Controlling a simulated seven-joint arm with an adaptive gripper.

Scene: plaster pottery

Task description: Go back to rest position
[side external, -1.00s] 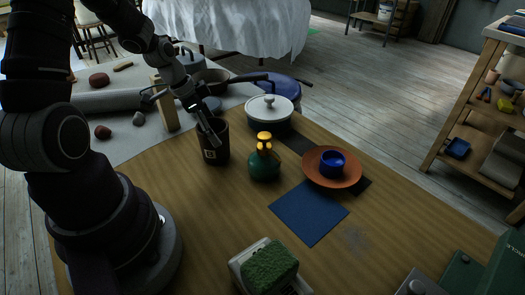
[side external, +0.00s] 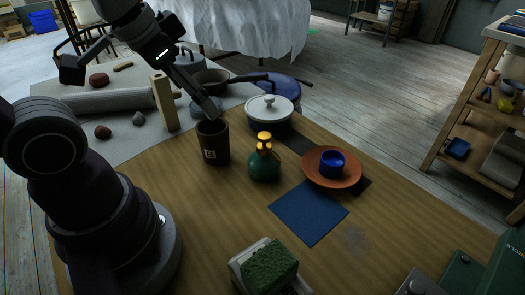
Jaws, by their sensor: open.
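My gripper (side external: 207,108) is at the upper left of the side external view, pointing down and to the right. Its fingertips are just above and behind the rim of a dark brown cup (side external: 215,150) with a small pale square mark. The fingers look empty; the gap between them is hard to see from this side. The cup stands upright on the wooden table (side external: 330,245). Whether anything lies inside the cup is hidden.
A green bottle with a yellow top (side external: 264,165) stands right of the cup. A lidded pot (side external: 270,112) is behind. A blue bowl (side external: 332,162) sits on an orange plate (side external: 312,178). A wooden block (side external: 164,103) stands upright left of the cup. A green sponge (side external: 269,267) is in front.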

